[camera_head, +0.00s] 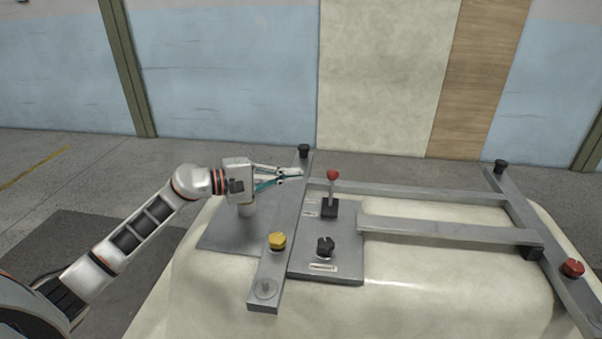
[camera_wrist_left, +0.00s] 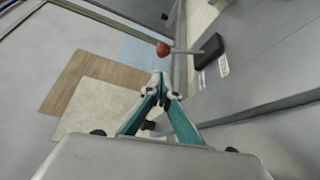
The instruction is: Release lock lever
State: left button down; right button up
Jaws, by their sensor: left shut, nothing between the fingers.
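The lock lever (camera_head: 332,190) has a red ball knob on a thin metal rod and rises from a black base on a grey plate. In the head view it stands just right of my left gripper (camera_head: 300,174). My left gripper is shut and empty, its fingertips pointing right toward the lever. In the left wrist view the red knob (camera_wrist_left: 163,48) is ahead of the shut fingertips (camera_wrist_left: 160,80), and its rod runs right to the black base (camera_wrist_left: 208,50). A gap shows between fingertips and knob. My right gripper is in neither view.
A yellow knob (camera_head: 277,241) and a black knob (camera_head: 325,246) sit nearer on the grey frame. Grey bars (camera_head: 450,233) run right to another rail with a red knob (camera_head: 573,268). The pale tub shell (camera_head: 440,300) lies beneath. Open floor is behind.

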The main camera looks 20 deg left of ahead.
aim_at(332, 184)
pick_arm(q)
jog(key=r+x, duration=0.1)
jog(key=x, duration=0.7)
jog(key=shift+d+f+p, duration=0.25)
jog(key=shift+f+p, duration=0.15)
jog(key=shift+f, duration=0.1)
jog(key=shift+w, duration=0.15)
